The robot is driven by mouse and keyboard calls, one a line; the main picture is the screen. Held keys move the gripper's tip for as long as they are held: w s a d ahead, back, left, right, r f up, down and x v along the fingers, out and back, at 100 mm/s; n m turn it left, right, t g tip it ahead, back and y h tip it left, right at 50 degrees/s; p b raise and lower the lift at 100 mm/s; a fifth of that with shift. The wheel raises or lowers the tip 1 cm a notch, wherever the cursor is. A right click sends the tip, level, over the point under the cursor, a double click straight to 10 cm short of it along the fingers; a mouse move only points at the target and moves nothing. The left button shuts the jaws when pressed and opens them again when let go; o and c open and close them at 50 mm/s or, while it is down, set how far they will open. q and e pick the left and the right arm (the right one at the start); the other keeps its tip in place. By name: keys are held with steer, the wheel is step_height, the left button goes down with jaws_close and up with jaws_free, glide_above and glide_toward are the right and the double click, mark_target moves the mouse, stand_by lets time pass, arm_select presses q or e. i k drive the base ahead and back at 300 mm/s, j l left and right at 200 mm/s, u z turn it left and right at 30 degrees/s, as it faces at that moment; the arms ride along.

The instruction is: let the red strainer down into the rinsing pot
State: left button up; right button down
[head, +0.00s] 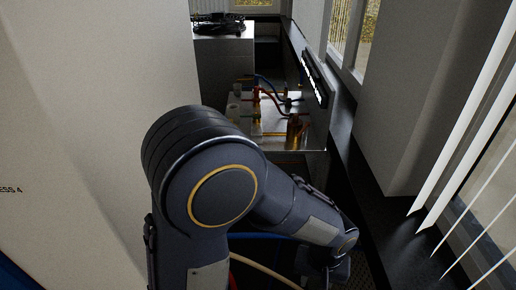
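I cannot make out the red strainer or the rinsing pot for sure. Small red and copper-coloured items stand on a distant metal bench, too small to identify. One of my dark arms fills the middle of the head view, bent, with its far end pointing down to the lower right. I see no gripper fingers of either hand; the lower end of this arm fades into shadow.
The metal bench (317,134) with hoses and small vessels stands at the far end of a narrow passage. A grey cabinet (222,62) is behind it. A large pale panel (85,120) closes off the left; a dark ledge (395,205) and windows line the right.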

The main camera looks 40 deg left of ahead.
mark_target(233, 115)
steer(key=i+j+u, duration=0.15)
steer(key=i+u, duration=0.35)
steer(key=i+l+u, duration=0.1)
steer(key=i+u, duration=0.35)
steer(key=i, duration=0.3)
steer(key=i+j+z, duration=0.45)
steer(key=i, duration=0.3)
steer(key=i+j+z, duration=0.45)
steer(key=i+j, duration=0.25)
